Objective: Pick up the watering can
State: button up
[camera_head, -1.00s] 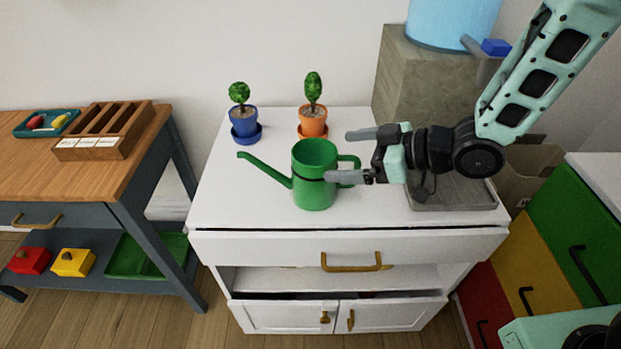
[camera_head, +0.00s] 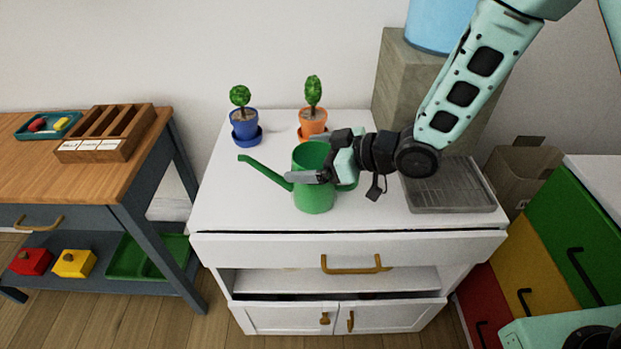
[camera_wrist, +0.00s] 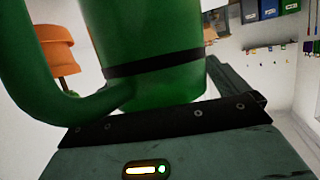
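The green watering can (camera_head: 313,195) stands upright on the white cabinet, its spout pointing left and its handle partly hidden behind my gripper. My gripper (camera_head: 312,158) reaches in from the right at the can's upper body. One grey finger lies across the can's near side, and the other is largely hidden on the far side. The fingers are spread around the can; firm contact is not visible. In the wrist view the can's green body with a dark band (camera_wrist: 155,65) fills the middle, close to my palm, with the curved handle at left.
Behind the can on the white cabinet (camera_head: 240,205) stand a blue-potted plant (camera_head: 244,128) and an orange-potted plant (camera_head: 312,122). A grey tray (camera_head: 450,188) lies at right. A blue container (camera_head: 438,25) stands on a stone block behind. The cabinet top left of the can is clear.

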jog(key=shift+r, duration=0.1)
jog(key=c, duration=1.6)
